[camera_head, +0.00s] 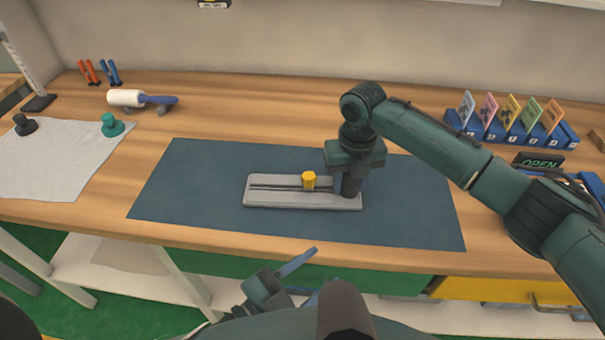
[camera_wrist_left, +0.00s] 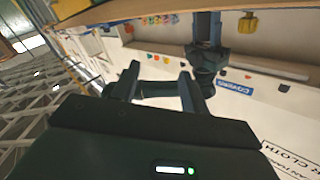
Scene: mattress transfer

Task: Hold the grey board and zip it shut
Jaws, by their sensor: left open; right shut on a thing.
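The grey board (camera_head: 275,201) lies flat on the dark blue mat (camera_head: 190,190), with a dark zip track running along it. A yellow zip slider (camera_head: 309,181) sits on the track right of the board's middle. My right gripper (camera_head: 348,188) points down at the board's right end and is shut on the board, hiding part of that end. My left gripper (camera_head: 304,276) is open and empty, in front of the table's front edge and apart from the board. Its two fingers also show spread in the left wrist view (camera_wrist_left: 160,82).
A lint roller (camera_head: 128,98) and a white cloth (camera_head: 60,155) with two knobs lie at the left. The mat left of the board is clear.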

